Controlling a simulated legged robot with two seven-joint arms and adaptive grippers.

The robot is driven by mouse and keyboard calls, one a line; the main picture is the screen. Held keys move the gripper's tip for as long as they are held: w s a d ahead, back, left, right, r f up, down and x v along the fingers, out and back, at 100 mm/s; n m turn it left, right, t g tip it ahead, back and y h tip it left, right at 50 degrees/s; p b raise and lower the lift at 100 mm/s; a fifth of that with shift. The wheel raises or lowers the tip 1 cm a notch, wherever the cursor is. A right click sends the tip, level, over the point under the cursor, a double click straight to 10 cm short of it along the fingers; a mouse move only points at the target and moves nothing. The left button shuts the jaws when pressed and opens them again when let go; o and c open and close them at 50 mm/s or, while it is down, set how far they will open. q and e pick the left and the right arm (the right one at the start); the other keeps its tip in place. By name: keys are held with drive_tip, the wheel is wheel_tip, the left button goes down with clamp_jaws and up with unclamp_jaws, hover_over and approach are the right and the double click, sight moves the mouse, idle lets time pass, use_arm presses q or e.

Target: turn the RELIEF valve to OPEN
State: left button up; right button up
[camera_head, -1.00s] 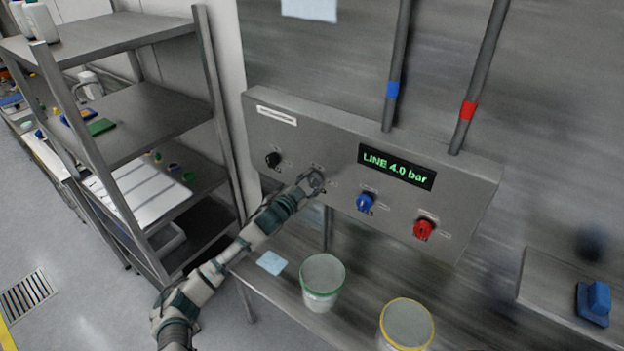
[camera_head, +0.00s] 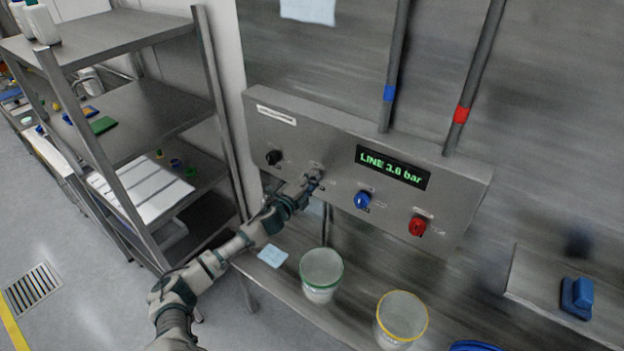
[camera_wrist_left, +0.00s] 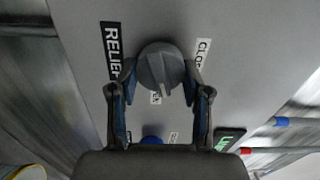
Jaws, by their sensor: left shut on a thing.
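The RELIEF valve is a round grey knob (camera_wrist_left: 160,68) with a raised ridge, on the grey panel (camera_head: 440,187). In the left wrist view the ridge points down and slightly right. A black RELIEF label (camera_wrist_left: 113,50) is left of it and a white label starting "CLO" (camera_wrist_left: 202,53) is right of it. A small label below the knob is partly hidden. My left gripper (camera_wrist_left: 159,82) is shut on the knob, one finger on each side. In the head view my left gripper (camera_head: 314,178) covers the knob. My right gripper is in neither view.
The panel display (camera_head: 393,168) reads LINE 3.0 bar. A black knob (camera_head: 273,157), a blue knob (camera_head: 362,199) and a red knob (camera_head: 417,226) flank the gripper. Green-rimmed (camera_head: 321,272) and yellow-rimmed (camera_head: 401,318) buckets stand below. A shelf rack (camera_head: 140,120) is at left.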

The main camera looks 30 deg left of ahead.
use_arm(q)
drive_tip(key=shift+a+f+m+p, duration=0.1)
drive_tip(key=shift+f+m+p, duration=0.1)
drive_tip(key=shift+m, duration=0.65)
drive_tip(key=shift+f+m+p, duration=0.2)
drive_tip(key=shift+m, duration=0.65)
drive_tip(key=o, duration=1.2)
drive_tip(key=shift+c, duration=0.2)
drive_tip(key=shift+w+a, duration=0.15)
drive_tip(key=shift+r, duration=0.1)
drive_tip(key=s+a, duration=0.1)
drive_tip(key=s, duration=1.1)
